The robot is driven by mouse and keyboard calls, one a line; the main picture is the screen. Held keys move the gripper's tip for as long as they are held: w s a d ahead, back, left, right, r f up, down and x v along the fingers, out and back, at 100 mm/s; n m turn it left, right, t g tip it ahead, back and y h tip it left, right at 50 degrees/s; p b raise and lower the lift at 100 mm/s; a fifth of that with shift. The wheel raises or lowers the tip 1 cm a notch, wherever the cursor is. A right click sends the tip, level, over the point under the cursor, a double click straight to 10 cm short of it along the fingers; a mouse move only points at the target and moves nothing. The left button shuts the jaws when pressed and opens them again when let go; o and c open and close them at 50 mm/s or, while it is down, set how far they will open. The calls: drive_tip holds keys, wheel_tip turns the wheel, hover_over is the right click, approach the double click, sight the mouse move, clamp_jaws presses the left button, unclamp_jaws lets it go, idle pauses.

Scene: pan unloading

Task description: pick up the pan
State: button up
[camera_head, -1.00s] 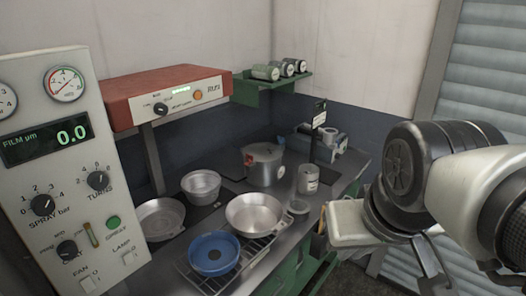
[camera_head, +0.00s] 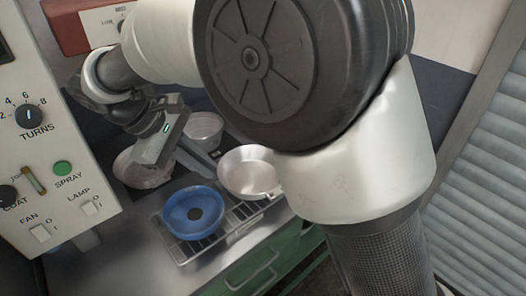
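A blue pan (camera_head: 178,220) with a dark round centre rests on a wire rack at the front of the counter. A shiny silver pan (camera_head: 245,180) sits just behind it to the right, its right side close to my arm. Another shallow silver pan (camera_head: 135,172) lies at the left, partly covered by my gripper. My gripper (camera_head: 203,158) is above the counter, behind the blue pan and left of the silver pan, apart from the blue pan. The fingers are small and seen side-on, so I cannot tell their opening.
A silver pot (camera_head: 203,128) stands behind the pans. The wire rack (camera_head: 218,240) extends along the counter edge, above green drawers (camera_head: 262,268). A control panel (camera_head: 50,170) stands close on the left. My arm hides the counter's right part.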

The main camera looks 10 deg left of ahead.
sight(240, 193)
drive_tip(key=x, duration=1)
drive_tip(key=shift+w+d+f+b, duration=0.1)
drive_tip(key=shift+d+f+b, duration=0.15)
drive_tip(key=shift+b, duration=0.15)
drive_tip(key=shift+x, duration=2.7)
drive_tip(key=shift+a, duration=0.2)
drive_tip(key=shift+c, duration=0.4)
clamp_jaws()
